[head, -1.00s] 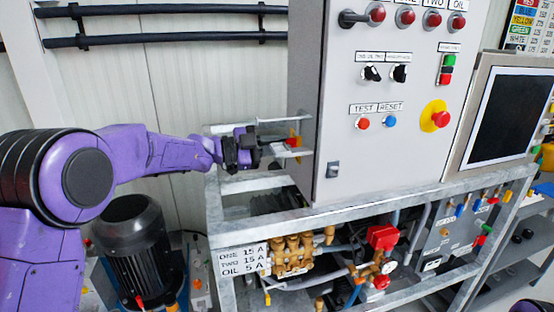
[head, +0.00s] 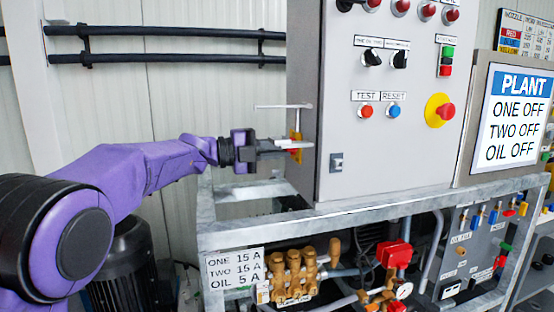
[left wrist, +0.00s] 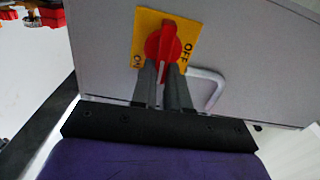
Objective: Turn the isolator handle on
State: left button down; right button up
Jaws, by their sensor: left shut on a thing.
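The isolator handle (left wrist: 163,42) is a red rotary knob on a yellow plate (left wrist: 145,24) marked ON and OFF. It is on the left side wall of the grey cabinet; the head view shows its plate (head: 295,134) edge-on. In the left wrist view, the handle's bar runs up and down the picture, with ON at lower left and OFF at right. My left gripper (left wrist: 162,74) is shut on the lower part of the handle. In the head view, my left gripper (head: 286,147) reaches it from the left. My right gripper is not in view.
The cabinet (head: 345,185) stands on a metal frame (head: 240,231). A pale handle bar (head: 282,106) sticks out beside the isolator. The screen (head: 515,117) reads PLANT, ONE OFF, TWO OFF, OIL OFF. Pumps and pipes fill the space below. Left of the cabinet is open towards the wall.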

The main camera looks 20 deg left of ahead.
pick_arm(q)
jog(key=shift+m+b, duration=0.3)
jog(key=shift+m, duration=0.1)
jog(key=c, duration=1.2)
grip_release()
jog(key=shift+o, duration=0.4)
jog(key=shift+w, duration=0.2)
jog(key=b+v, duration=0.2)
jog(key=v, duration=0.8)
jog(key=shift+s+a, duration=0.2)
